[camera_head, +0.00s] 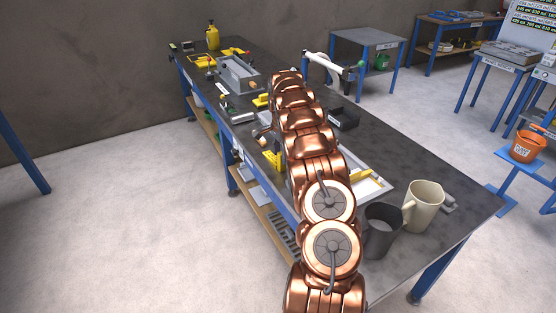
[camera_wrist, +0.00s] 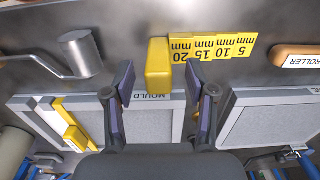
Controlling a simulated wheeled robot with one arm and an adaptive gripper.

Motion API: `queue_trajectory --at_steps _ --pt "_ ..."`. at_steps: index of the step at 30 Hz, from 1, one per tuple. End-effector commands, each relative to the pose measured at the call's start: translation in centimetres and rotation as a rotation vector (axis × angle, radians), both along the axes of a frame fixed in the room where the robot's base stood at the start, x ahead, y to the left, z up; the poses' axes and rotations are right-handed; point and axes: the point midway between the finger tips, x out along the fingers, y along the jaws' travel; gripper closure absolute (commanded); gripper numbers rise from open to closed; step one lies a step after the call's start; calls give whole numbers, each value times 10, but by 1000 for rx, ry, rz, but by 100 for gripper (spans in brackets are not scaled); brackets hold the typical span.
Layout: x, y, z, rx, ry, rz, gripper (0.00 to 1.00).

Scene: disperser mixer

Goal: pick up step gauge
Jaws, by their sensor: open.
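The yellow step gauge (camera_wrist: 212,48) lies on the dark bench top in the wrist view, its steps marked 5, 10, 15 and 20 mm. Its plain thick block end (camera_wrist: 158,66) is at the left of the 20 mm step. My gripper (camera_wrist: 159,84) is open, with one finger to each side of that block end, which shows between and just beyond the fingertips. I cannot tell whether either finger touches it. In the head view, a yellow stepped piece (camera_head: 272,159) beside my arm looks like the gauge. My gripper is hidden there behind the arm.
A grey metal ladle (camera_wrist: 78,55) is left of the gauge, and an orange-brown roller (camera_wrist: 298,57) is to the right. A mould (camera_wrist: 150,110) lies near the fingers. A dark cup (camera_head: 382,232) and cream mug (camera_head: 424,207) stand near my arm.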

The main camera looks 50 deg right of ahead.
Motion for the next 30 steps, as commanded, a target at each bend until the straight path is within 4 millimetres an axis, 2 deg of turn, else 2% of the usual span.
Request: queue_trajectory --at_steps 7,15,30 --pt "-2 -1 -24 2 2 -1 44" --pt "-2 -1 -27 1 1 0 44" --pt "-2 -1 -27 1 1 0 95"
